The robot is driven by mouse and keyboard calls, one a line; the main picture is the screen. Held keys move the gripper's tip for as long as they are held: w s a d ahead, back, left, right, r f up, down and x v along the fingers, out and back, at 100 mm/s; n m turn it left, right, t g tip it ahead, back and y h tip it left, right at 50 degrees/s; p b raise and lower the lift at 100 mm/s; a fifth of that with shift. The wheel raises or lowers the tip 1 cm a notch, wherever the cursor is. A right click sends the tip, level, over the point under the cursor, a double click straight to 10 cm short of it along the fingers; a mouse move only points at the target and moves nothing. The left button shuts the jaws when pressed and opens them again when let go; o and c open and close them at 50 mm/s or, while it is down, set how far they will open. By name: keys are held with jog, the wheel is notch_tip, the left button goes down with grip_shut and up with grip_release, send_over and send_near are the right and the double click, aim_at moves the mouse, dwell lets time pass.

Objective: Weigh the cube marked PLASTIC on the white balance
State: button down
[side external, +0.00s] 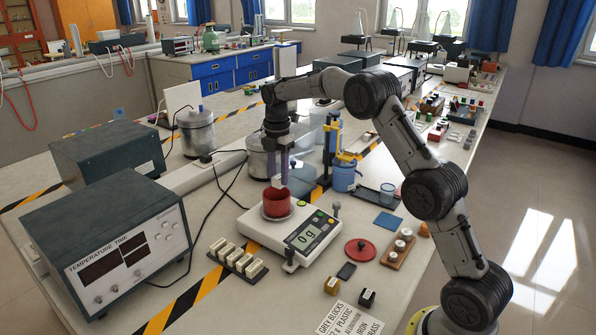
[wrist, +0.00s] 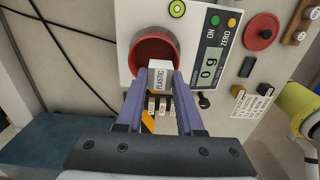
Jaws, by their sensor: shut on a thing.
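My gripper (side external: 279,174) points down over the white balance (side external: 266,234). It is shut on a white cube (wrist: 160,76) whose side reads PLASTIC in the wrist view. In the side view the cube (side external: 279,183) shows small between the fingertips, just above a red round dish (side external: 277,207) on the balance pan. The cube appears apart from the dish, though its exact height is hard to tell. The dish (wrist: 152,46) is partly hidden behind the cube in the wrist view. The balance display (wrist: 209,69) reads 0 g.
A rack of several white blocks (side external: 238,259) stands left of the balance. A red lid (side external: 360,250), a wooden weight holder (side external: 403,247) and two small dark and brass blocks (side external: 367,297) lie right. A blue and yellow stand (side external: 338,150) and metal pots (side external: 262,160) are behind.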

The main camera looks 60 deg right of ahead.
jog(key=shift+w+f, duration=0.2)
jog(key=shift+w, duration=0.2)
jog(key=shift+w+f, duration=0.15)
jog(key=shift+f, duration=3.05)
jog(key=shift+f, duration=0.45)
jog(key=shift+c, duration=2.3)
grip_release()
jog(key=shift+c, duration=1.4)
jog(key=shift+r, duration=4.05)
